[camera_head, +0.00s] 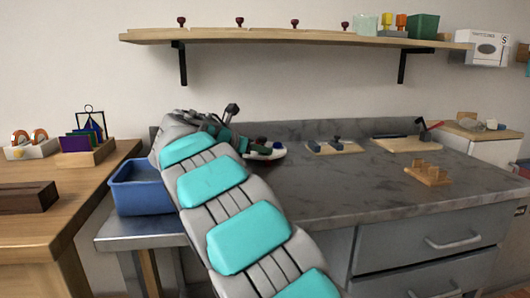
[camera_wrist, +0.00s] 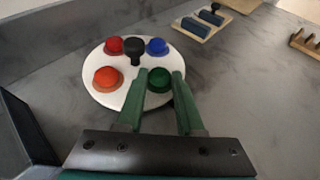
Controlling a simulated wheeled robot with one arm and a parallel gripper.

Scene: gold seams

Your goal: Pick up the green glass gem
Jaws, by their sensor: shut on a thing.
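The green glass gem (camera_wrist: 159,79) sits between the two green fingers of my gripper (camera_wrist: 159,76) in the wrist view. My gripper is shut on it. The gem is over the right front part of a round white plate (camera_wrist: 92,72); I cannot tell whether it still touches the plate. In the head view, the plate (camera_head: 266,156) lies on the grey counter, partly behind my arm. The green gem is not clearly visible there.
A red gem (camera_wrist: 114,45), a blue gem (camera_wrist: 157,46), an orange gem (camera_wrist: 106,77) and a black knob (camera_wrist: 134,48) are on the plate. A blue bin (camera_head: 140,194) stands left of my arm. Boards with blocks (camera_head: 334,147) lie to the right. The counter's front middle is clear.

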